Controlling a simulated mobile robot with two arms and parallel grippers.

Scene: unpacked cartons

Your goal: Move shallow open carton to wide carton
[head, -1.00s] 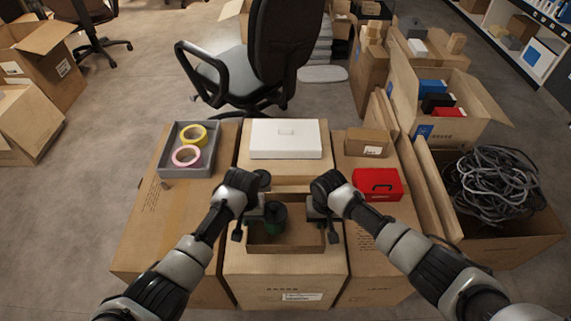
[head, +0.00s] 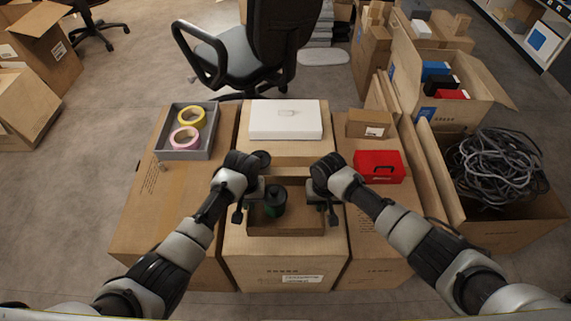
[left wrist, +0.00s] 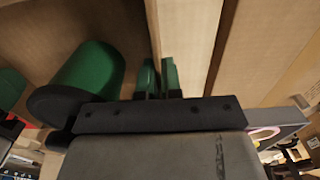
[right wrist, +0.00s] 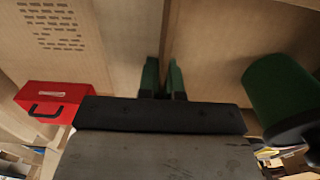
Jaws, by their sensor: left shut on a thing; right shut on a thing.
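The shallow open carton (head: 300,222) is a small brown tray-like box at the front of the middle carton (head: 286,258). A green cylinder with a black top (head: 274,202) stands inside it. My left gripper (head: 250,203) is shut on its left wall, and my right gripper (head: 324,203) is shut on its right wall. The wrist views show the green fingers of the left gripper (left wrist: 158,78) and right gripper (right wrist: 163,78) pinching cardboard edges. I cannot tell whether the carton rests or is slightly raised. I cannot tell which large carton is the wide carton.
A grey tray with tape rolls (head: 211,143) sits on the left carton (head: 148,205). A white box (head: 285,120) lies behind my grippers. A red case (head: 379,167) and small brown box (head: 368,124) are to the right. A cable-filled carton (head: 505,235) stands beyond; a chair (head: 230,55) is behind.

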